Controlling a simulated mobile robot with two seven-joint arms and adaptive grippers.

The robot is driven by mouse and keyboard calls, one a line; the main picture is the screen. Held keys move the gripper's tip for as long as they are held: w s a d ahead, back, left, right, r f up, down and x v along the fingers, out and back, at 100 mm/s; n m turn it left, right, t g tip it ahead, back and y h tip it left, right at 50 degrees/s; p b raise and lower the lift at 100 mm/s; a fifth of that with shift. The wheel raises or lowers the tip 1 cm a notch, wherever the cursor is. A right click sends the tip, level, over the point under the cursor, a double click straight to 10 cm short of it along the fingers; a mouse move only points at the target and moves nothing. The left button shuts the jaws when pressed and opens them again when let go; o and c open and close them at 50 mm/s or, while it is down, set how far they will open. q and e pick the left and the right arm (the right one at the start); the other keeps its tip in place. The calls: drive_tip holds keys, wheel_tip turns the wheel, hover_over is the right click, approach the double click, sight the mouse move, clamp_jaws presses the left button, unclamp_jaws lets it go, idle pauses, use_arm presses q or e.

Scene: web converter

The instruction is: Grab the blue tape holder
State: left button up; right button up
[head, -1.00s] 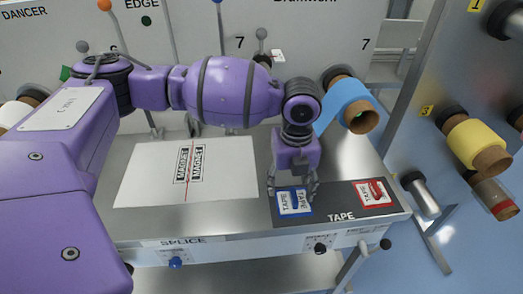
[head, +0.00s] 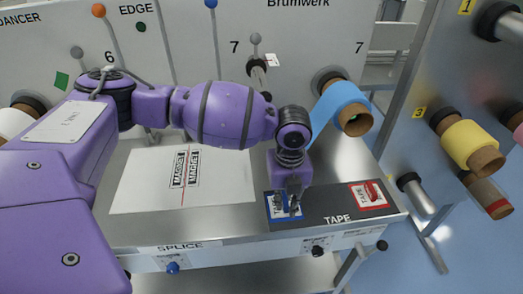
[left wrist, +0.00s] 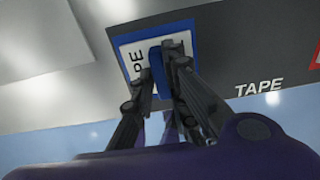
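The blue tape holder (left wrist: 157,72) stands on a white card with a blue border (left wrist: 128,40), marked TAPE, on the dark TAPE strip. My left gripper (head: 293,208) points down over this card. In the left wrist view its fingers (left wrist: 168,62) have come together around the blue holder, one on each side. The gripper looks shut on it, and the holder still seems to be at its card. In the head view the fingers hide most of the holder. My right gripper is in neither view.
A red tape holder (head: 371,191) sits on a red-bordered card to the right on the dark strip (head: 338,219). A white MAGNET sheet (head: 225,185) lies on the metal table to the left. Blue (head: 340,100) and yellow (head: 468,145) rolls stick out behind and right.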

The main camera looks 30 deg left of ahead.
use_arm(q)
clamp_jaws()
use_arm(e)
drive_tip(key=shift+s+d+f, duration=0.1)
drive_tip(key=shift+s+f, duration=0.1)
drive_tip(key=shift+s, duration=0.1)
